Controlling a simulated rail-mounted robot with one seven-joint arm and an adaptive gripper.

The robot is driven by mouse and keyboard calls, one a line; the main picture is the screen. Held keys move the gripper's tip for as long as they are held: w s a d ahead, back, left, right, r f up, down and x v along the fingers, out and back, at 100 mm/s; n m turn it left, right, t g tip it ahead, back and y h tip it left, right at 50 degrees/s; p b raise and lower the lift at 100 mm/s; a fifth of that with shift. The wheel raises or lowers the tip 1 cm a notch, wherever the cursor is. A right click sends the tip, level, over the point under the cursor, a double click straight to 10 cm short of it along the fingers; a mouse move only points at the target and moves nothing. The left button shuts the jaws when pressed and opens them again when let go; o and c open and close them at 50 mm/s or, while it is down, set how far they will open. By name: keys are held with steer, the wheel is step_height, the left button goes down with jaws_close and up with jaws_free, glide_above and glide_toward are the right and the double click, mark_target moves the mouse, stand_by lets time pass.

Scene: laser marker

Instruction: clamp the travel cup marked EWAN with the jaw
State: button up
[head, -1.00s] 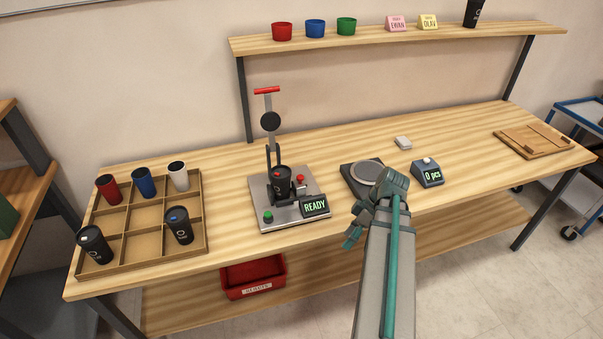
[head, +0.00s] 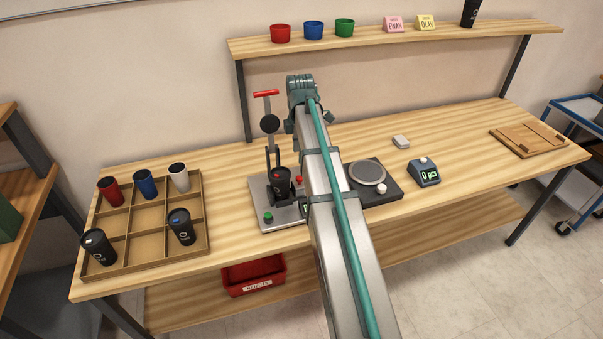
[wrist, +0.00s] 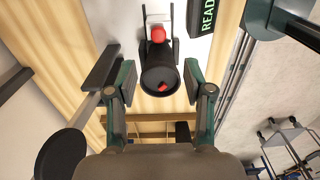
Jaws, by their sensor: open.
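A black travel cup (head: 281,182) with a red mark on its lid stands in the marking machine (head: 262,213); no name is readable on it. Behind it rises the jaw's lever (head: 268,150), upright, with a black disc and red handle. My gripper (head: 306,118) is above the bench, to the right of the lever; its fingers are partly hidden by my arm. In the wrist view my gripper (wrist: 157,85) is open, and the cup (wrist: 160,85) shows between its fingers; I cannot tell the depth between them. The lever's disc (wrist: 62,153) shows left of the fingers.
A divided tray (head: 190,253) at left holds several cups. A scale (head: 367,173) and a counter (head: 424,172) stand right of the machine. A pink EWAN card (head: 394,25) and a yellow OLAV card (head: 425,22) are on the shelf.

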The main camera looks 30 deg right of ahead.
mark_target(299, 177)
steer(key=shift+w+f+p, duration=0.1)
steer(key=shift+f+p, duration=1.15)
steer(key=shift+f, duration=4.05)
jaws_close()
steer(key=shift+a, duration=0.15)
